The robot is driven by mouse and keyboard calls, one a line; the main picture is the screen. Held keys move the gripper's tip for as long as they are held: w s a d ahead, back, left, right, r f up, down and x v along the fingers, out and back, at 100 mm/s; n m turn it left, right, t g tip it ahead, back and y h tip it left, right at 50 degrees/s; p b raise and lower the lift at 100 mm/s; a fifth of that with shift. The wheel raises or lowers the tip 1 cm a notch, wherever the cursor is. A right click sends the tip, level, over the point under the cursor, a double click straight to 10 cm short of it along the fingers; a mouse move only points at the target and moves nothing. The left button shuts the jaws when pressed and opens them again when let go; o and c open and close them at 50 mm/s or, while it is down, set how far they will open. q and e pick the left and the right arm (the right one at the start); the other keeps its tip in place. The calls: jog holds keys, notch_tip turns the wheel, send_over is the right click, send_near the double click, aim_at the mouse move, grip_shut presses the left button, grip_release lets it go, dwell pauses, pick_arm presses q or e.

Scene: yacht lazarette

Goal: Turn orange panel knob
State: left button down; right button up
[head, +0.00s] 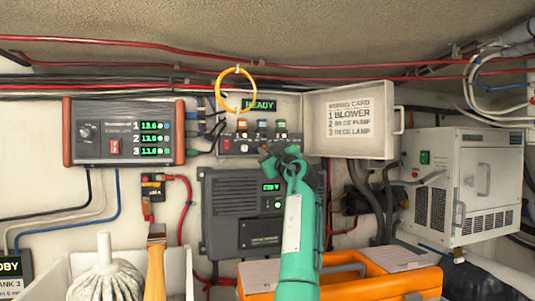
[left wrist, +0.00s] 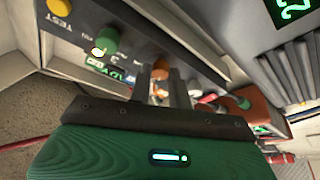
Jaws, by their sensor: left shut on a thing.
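The knob panel (head: 245,145) is a dark box on the back wall under a green READY display (head: 259,105). In the left wrist view the orange knob (left wrist: 161,72) shows between my left gripper's fingertips (left wrist: 163,80). A green knob (left wrist: 105,39) sits beside it on the same panel, clear of the fingers. In the head view my left gripper (head: 272,157) is at the panel's right part, and its hand and teal arm hide the knob there. The left gripper is shut on the orange knob. My right gripper is in neither view.
A yellow TEST button (left wrist: 60,7) is near the green knob. A yellow ring (head: 236,91) hangs above the panel. An open lid with a wiring card (head: 350,122) stands to the right. A grey unit (head: 224,220) is below, and an orange toolbox (head: 400,281) lies in front.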

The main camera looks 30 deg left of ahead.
pick_arm(q)
jog(key=n+g, duration=0.1)
jog(key=n, duration=0.2)
jog(key=shift+g+p, duration=0.3)
jog(key=shift+p, duration=0.05)
jog(key=shift+n, duration=0.5)
jog(key=c, duration=1.3)
grip_release()
jog(key=shift+w, duration=0.15)
